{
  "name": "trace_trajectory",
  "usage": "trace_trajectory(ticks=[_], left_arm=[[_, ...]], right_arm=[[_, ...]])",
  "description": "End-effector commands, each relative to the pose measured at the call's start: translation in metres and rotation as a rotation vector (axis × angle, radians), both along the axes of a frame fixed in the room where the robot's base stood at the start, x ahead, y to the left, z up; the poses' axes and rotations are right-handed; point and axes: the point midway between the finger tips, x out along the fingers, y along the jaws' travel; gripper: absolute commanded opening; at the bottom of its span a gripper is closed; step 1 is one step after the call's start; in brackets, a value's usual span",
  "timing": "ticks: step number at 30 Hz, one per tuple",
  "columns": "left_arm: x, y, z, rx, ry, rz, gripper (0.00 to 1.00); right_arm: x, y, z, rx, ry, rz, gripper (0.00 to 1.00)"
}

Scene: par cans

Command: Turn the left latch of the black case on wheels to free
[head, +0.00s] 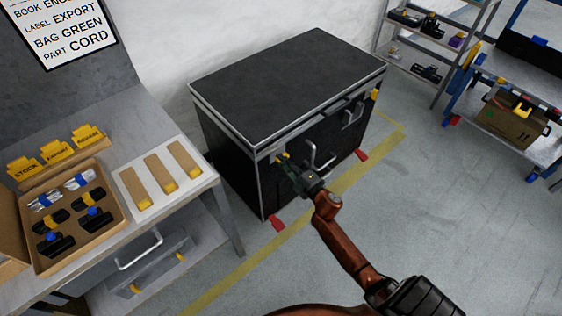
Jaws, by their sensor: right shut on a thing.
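The black case on wheels (290,85) stands against the white wall, its lid shut and its edges silver. Its left latch (279,157) is a small yellow piece at the left of the front, just under the lid, and is mostly hidden by my right gripper. My right gripper (285,165) reaches up from the lower right and is shut on the left latch. The latch's exact angle cannot be told. The right latch (375,95), also yellow, is at the right end of the front. My left gripper is not in view.
Silver handles (318,158) stick out of the case front close to my gripper. Red wheel pedals (277,222) jut out at floor level. A grey bench (205,180) with a cardboard box (120,205) stands at left. The floor at right is clear up to the shelves.

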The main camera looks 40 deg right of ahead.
Motion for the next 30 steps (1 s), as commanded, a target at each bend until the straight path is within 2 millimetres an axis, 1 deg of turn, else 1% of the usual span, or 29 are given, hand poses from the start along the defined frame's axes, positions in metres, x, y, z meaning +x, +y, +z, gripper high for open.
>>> trace_trajectory(ticks=[1,6,12,19,30], left_arm=[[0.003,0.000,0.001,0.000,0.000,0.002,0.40],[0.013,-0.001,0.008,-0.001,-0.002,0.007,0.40],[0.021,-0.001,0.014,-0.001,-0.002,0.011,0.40],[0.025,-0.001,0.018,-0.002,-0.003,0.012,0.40],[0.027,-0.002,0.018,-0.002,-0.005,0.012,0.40]], right_arm=[[-0.001,0.000,-0.005,-0.034,0.001,0.000,0.00],[-0.001,0.001,-0.006,-0.143,-0.007,0.000,0.00],[-0.001,0.000,-0.007,-0.227,-0.014,0.000,0.00],[-0.001,0.001,-0.007,-0.268,-0.017,0.000,0.00],[-0.001,0.000,-0.007,-0.275,-0.017,0.000,0.00]])
